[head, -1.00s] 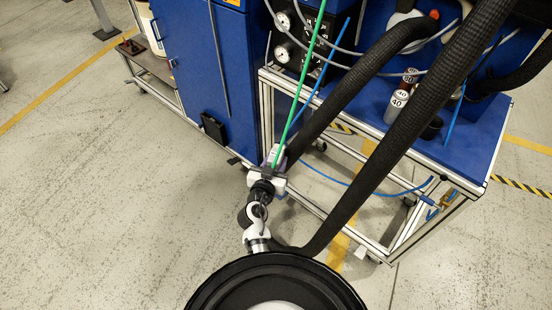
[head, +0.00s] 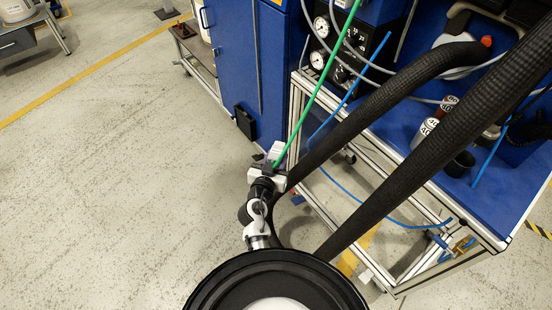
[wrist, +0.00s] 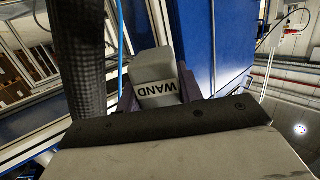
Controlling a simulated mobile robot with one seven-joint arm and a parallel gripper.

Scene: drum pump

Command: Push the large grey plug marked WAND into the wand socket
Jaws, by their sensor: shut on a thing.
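The large grey plug (wrist: 156,72) marked WAND fills the middle of the wrist view, its label upside down. My gripper (wrist: 157,92) is shut on it, with a purple-grey finger on each side. In the head view the plug (head: 277,151) shows small and pale at the end of my arm, above my gripper (head: 268,163). The plug is held in the air in front of the blue cabinet and the frame cart. I cannot make out the wand socket in either view.
A blue cabinet (head: 248,60) and an aluminium-frame cart (head: 430,165) with bottles stand ahead and right. A green hose (head: 318,95) and thick black corrugated hoses (head: 400,95) pass close by my gripper. Pressure gauges (head: 322,27) sit behind. The floor at left is clear.

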